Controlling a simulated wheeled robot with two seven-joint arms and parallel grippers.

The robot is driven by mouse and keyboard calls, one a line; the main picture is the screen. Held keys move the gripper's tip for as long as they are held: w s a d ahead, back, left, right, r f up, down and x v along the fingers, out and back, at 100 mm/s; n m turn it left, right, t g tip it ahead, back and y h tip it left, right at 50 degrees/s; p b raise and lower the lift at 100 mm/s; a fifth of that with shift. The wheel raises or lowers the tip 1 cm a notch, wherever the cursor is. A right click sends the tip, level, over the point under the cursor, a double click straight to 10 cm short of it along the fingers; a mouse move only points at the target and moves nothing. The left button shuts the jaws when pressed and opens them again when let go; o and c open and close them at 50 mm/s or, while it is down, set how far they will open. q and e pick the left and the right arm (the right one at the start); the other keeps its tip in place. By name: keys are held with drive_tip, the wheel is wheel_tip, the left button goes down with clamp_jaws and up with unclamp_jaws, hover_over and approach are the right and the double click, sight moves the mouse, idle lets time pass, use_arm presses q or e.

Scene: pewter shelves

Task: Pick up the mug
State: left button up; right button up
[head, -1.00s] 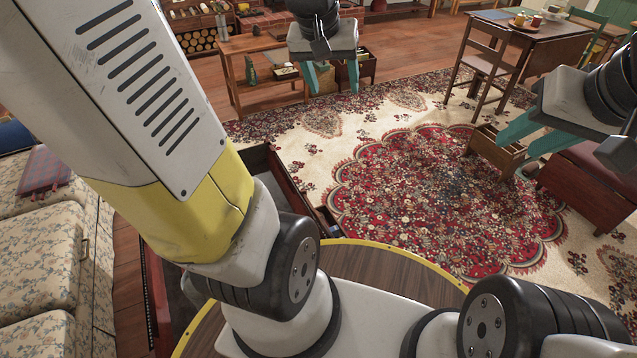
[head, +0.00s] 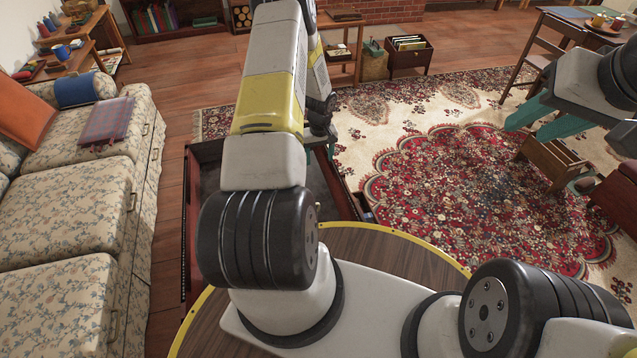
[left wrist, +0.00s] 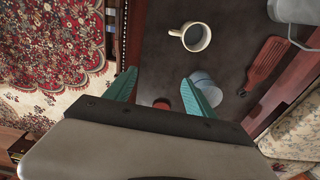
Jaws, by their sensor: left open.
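In the head view my left gripper (head: 320,150) is partly behind my arm, over the wood-rimmed dark box (head: 186,215); the cream mug is hidden there. My right gripper (head: 522,130) is open and empty at the right, above the rug.
In the left wrist view, a grey-blue object (left wrist: 208,86) lies behind the right finger and a red slotted paddle (left wrist: 267,62) lies right of the mug. The floral sofa (head: 60,220) stands left of the box in the head view. A wooden caddy (head: 553,160) is below my right gripper.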

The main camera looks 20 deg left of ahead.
use_arm(q)
drive_tip(key=shift+n+g+h, duration=0.3)
drive_tip(key=shift+n+g, duration=0.2)
drive_tip(key=shift+n, duration=0.1)
drive_tip(key=s+f, duration=0.1)
drive_tip(key=f, duration=0.7)
drive_tip(key=s+f, duration=0.2)
drive_tip(key=f, duration=0.6)
drive_tip(key=s+f, duration=0.2)
drive_tip(key=f, duration=0.6)
drive_tip(key=shift+d+f, duration=0.15)
drive_tip(key=shift+f, duration=0.2)
clamp_jaws()
